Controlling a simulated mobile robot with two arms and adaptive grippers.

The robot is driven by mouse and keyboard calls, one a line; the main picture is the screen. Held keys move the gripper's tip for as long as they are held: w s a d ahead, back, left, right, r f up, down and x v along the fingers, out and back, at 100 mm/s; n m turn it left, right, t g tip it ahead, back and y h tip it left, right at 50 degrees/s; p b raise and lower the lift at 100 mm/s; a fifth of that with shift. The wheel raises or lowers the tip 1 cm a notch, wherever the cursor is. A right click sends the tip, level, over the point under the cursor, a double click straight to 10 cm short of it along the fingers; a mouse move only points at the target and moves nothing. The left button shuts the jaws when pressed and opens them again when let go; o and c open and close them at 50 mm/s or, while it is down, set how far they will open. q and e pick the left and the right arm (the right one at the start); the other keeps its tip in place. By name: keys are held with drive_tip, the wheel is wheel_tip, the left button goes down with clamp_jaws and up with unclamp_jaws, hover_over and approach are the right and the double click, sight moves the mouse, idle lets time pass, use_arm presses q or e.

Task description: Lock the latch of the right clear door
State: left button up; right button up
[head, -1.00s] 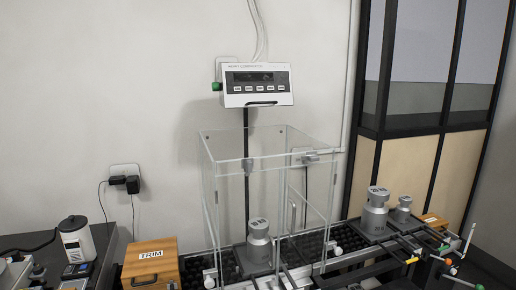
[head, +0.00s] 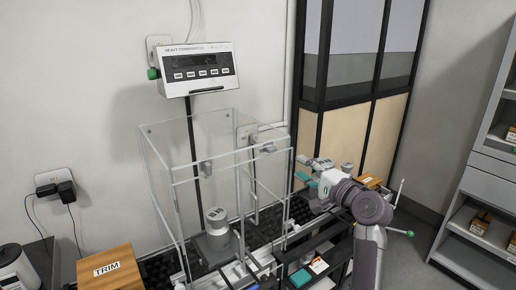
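The clear enclosure (head: 158,160) stands in the middle, with clear panels and pale edges. A small grey fitting, apparently a latch (head: 267,148), sits near the top at the right clear door (head: 268,185); whether it is locked is too small to tell. A similar grey fitting (head: 206,168) sits further left on the top front edge. My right gripper (head: 303,169) is just right of the enclosure, a little lower than the right fitting and apart from it in the picture. Its teal-padded fingers point left and look spread, with nothing visible between them. My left gripper is out of view.
A grey weight (head: 215,236) stands inside the enclosure. A display unit (head: 198,70) hangs on the wall above it. A wooden TRIM box (head: 106,276) stands left. Open racks (head: 325,240) lie below my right arm. Shelves (head: 470,230) stand far right.

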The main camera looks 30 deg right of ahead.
sight(274, 151)
drive_tip(key=w+p, duration=0.1)
drive_tip(key=w, duration=0.3)
drive_tip(key=w+p, duration=0.1)
drive_tip(key=w, duration=0.3)
drive_tip(key=w+p, duration=0.2)
drive_tip(key=w, duration=0.2)
drive_tip(key=shift+a, duration=0.4)
drive_tip(key=shift+w, duration=0.3)
drive_tip(key=shift+f, duration=0.1)
clamp_jaws()
